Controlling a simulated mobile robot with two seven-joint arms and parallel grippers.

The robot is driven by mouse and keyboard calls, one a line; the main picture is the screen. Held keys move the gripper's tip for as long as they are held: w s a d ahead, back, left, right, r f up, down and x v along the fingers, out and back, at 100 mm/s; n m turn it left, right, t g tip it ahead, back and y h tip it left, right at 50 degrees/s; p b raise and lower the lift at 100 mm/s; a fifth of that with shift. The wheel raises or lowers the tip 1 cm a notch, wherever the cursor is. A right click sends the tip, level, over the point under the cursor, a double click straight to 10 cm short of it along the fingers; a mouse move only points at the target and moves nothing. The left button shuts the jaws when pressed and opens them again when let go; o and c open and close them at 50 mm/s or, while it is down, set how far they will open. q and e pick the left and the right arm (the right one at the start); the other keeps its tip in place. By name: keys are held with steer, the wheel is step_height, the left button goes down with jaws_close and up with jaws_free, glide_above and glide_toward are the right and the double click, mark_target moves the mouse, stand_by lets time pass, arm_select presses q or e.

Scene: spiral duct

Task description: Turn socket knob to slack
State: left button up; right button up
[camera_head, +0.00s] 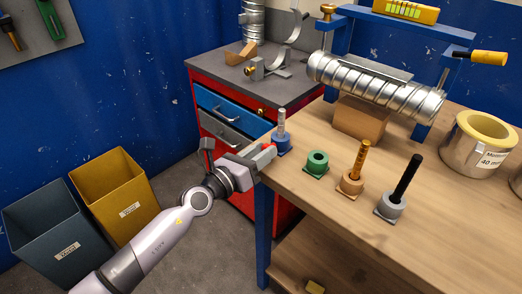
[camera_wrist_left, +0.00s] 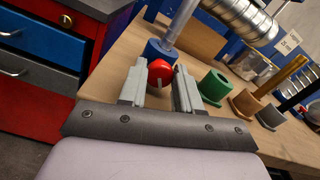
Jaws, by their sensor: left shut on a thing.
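A blue socket (camera_head: 283,146) stands at the table's near left corner and holds an upright silver rod (camera_head: 281,121). A red knob (camera_wrist_left: 160,70) sits on the socket's near side, facing my left gripper. My left gripper (camera_head: 265,157) reaches in from the left at the table's edge. In the left wrist view its two grey fingers (camera_wrist_left: 161,82) stand on either side of the red knob, shut on it. The blue socket (camera_wrist_left: 158,48) is just beyond the fingertips. The knob is mostly hidden in the head view. My right gripper is not in view.
Green (camera_head: 316,163), tan (camera_head: 351,184) and grey (camera_head: 390,206) sockets stand in a row to the right; the last two hold rods. A spiral duct (camera_head: 373,87) lies behind. A red tool cabinet (camera_head: 230,141) is at left, with two bins on the floor.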

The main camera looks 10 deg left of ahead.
arm_select(q)
steer(key=shift+n, duration=0.6)
steer(key=o, duration=1.1)
steer(key=shift+c, duration=0.2)
steer(key=p+v, duration=0.1)
steer(key=v, duration=0.6)
steer(key=shift+a, duration=0.1)
